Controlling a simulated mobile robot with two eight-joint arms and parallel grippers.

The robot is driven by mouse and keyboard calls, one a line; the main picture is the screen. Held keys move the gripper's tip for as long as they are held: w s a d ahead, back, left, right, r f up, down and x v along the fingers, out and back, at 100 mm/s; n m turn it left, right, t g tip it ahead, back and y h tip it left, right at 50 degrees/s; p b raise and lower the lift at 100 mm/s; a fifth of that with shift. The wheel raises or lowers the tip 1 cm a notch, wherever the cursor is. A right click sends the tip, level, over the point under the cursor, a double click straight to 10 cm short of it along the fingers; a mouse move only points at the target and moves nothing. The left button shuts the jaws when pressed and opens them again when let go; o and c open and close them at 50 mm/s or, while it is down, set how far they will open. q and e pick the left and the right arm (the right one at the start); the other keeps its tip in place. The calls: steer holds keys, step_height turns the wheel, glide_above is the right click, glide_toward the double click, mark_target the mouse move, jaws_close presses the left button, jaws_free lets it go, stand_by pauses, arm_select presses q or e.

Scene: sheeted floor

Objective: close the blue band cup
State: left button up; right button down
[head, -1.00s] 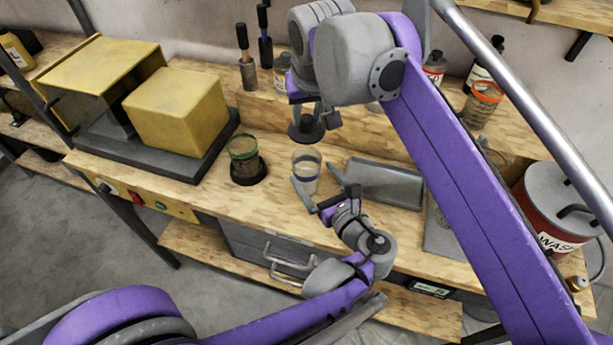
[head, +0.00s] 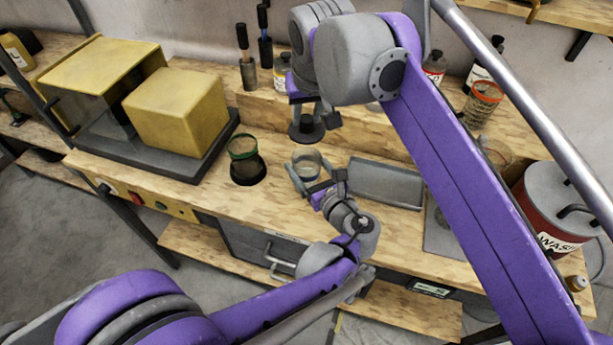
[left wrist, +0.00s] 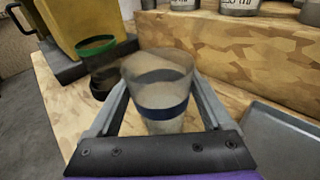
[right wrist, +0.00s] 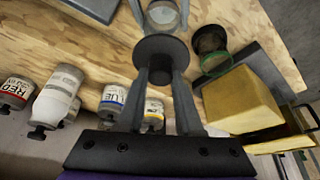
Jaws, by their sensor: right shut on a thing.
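The clear blue band cup (left wrist: 165,113) stands upright on the bench, its blue band low on the wall; it also shows in the head view (head: 307,162). My left gripper (head: 308,176) is open, with one finger on each side of the cup; I cannot tell whether either finger touches it. My right gripper (right wrist: 163,78) is shut on a dark round lid (right wrist: 160,58), held above and slightly behind the cup. The lid also shows in the head view (head: 306,130). The cup's top is uncovered.
A green-rimmed cup (head: 243,146) stands left of the blue band cup, near yellow boxes (head: 178,112). A grey tray (head: 385,183) lies close on the right. A raised shelf with bottles (head: 434,68) runs behind. A red WASTE can (head: 545,215) stands far right.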

mark_target(308, 129)
arm_select(q)
jaws_close()
arm_select(e)
steer(key=shift+f, duration=2.5)
steer(key=shift+f, duration=0.1)
steer(key=shift+f, duration=0.8)
steer(key=shift+f, duration=0.65)
steer(key=c, duration=0.5)
jaws_free()
steer(key=shift+r, duration=0.1)
